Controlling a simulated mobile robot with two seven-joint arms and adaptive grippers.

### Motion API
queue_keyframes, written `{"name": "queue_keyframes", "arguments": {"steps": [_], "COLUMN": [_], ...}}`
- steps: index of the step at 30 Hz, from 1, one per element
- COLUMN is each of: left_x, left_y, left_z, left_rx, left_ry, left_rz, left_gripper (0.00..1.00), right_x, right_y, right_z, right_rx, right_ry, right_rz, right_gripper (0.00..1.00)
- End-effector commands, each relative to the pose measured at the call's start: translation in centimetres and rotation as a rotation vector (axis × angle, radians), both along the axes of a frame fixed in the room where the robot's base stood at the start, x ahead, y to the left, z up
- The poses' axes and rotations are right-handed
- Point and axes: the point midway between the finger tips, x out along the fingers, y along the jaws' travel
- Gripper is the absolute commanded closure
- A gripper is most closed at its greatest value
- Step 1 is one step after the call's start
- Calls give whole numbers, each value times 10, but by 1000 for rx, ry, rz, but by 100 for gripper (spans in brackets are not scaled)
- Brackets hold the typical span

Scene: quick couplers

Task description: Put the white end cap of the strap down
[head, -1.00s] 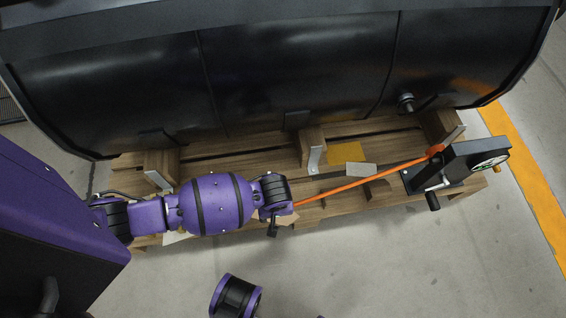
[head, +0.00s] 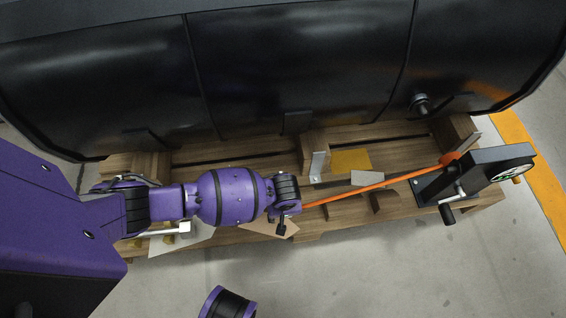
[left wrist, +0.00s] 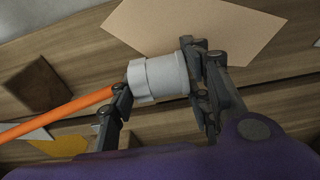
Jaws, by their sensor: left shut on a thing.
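The white end cap (left wrist: 158,78) is a short stepped cylinder on the end of the orange strap (left wrist: 60,116). In the left wrist view my left gripper (left wrist: 160,82) is shut on it, with one finger on each side. In the head view my left gripper (head: 284,222) is over the front part of the wooden pallet (head: 325,222), and the cap is hidden by it. The strap (head: 375,186) runs straight from there to the dark ratchet device (head: 475,178) at the pallet's right end. My right gripper is not in view.
A large black tank (head: 300,70) fills the back. A cardboard piece (left wrist: 195,25) lies on the boards beside the cap. A yellow sheet (head: 351,161) and a pale block (head: 367,178) lie near the strap. Bare floor (head: 400,270) is clear in front.

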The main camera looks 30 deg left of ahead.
Motion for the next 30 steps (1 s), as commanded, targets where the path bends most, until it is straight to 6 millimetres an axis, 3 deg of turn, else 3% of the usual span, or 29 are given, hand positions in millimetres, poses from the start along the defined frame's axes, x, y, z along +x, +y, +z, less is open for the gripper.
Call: {"name": "queue_keyframes", "arguments": {"steps": [6,7,11,23,30], "left_x": [-1,0,0,0,-5], "left_y": [-1,-1,0,0,-5], "left_z": [-4,-3,-3,4,52], "left_rx": [-1,-1,0,1,-2], "left_ry": [1,1,0,-1,-4], "left_rz": [1,0,0,-1,-1], "left_gripper": [82,53,37,37,37], "right_x": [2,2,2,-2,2], "right_y": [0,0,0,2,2], "right_z": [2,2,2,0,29], "right_rx": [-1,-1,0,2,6], "right_ry": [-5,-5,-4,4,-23], "right_rz": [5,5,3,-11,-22], "right_gripper": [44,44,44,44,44]}}
